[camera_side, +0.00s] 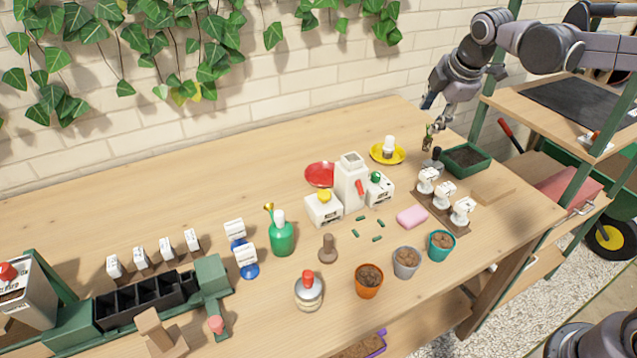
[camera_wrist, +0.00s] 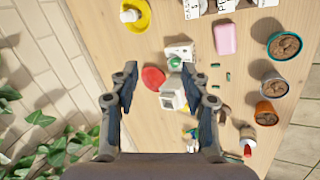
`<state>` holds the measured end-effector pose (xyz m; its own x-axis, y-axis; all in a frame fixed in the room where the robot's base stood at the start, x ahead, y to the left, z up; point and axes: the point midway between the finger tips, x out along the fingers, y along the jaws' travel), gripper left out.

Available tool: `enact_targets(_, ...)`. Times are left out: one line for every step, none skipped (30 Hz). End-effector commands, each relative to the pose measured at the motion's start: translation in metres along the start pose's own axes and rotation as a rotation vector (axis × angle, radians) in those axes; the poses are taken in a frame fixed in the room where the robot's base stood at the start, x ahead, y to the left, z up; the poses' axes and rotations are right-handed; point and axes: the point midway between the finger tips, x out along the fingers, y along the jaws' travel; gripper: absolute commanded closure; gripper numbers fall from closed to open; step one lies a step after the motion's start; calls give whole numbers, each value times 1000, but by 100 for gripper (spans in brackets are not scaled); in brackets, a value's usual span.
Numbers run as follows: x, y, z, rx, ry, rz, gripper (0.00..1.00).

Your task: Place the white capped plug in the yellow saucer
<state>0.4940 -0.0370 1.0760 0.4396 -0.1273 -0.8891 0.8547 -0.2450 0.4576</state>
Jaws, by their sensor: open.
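The white capped plug (camera_side: 389,143) stands upright in the yellow saucer (camera_side: 375,155) near the back of the bench. In the wrist view the plug (camera_wrist: 129,15) and the saucer (camera_wrist: 146,20) show at the top, left of centre. My gripper (camera_side: 436,114) is above the bench's back right part, to the right of the saucer and apart from it. In the wrist view my gripper (camera_wrist: 160,72) has its fingers spread wide with nothing held between them.
A red saucer (camera_side: 318,174) and a white dispenser (camera_side: 350,185) stand left of the yellow saucer. A green tray (camera_side: 486,168) of soil is to the right. A pink block (camera_side: 411,217) and several pots are nearer the front. The bench's back left is clear.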

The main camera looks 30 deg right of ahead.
Motion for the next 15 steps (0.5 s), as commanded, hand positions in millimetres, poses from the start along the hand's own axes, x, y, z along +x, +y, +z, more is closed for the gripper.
enact_targets(-10, -17, 2, 93, 13, 8, 53)
enact_targets(-14, -26, 3, 155, 22, 14, 53)
enact_targets(-20, -38, 4, 238, 34, 19, 53)
enact_targets(-24, -47, 5, 300, 43, 22, 53)
enact_targets(-27, -56, 6, 362, 53, 25, 53)
enact_targets(-31, -69, 7, 444, 66, 29, 53)
enact_targets(-33, -78, 8, 507, 76, 30, 53)
enact_targets(-35, -88, 8, 569, 87, 31, 53)
enact_targets(-38, -101, 10, 652, 101, 33, 53)
enact_targets(-39, -111, 11, 714, 111, 33, 53)
enact_targets(-40, -121, 12, 776, 122, 32, 53)
enact_targets(-40, -133, 13, 856, 137, 29, 53)
enact_targets(-40, -142, 13, 914, 147, 28, 53)
enact_targets(-40, -151, 14, 969, 157, 26, 53)
enact_targets(-39, -161, 15, 1038, 169, 22, 53)
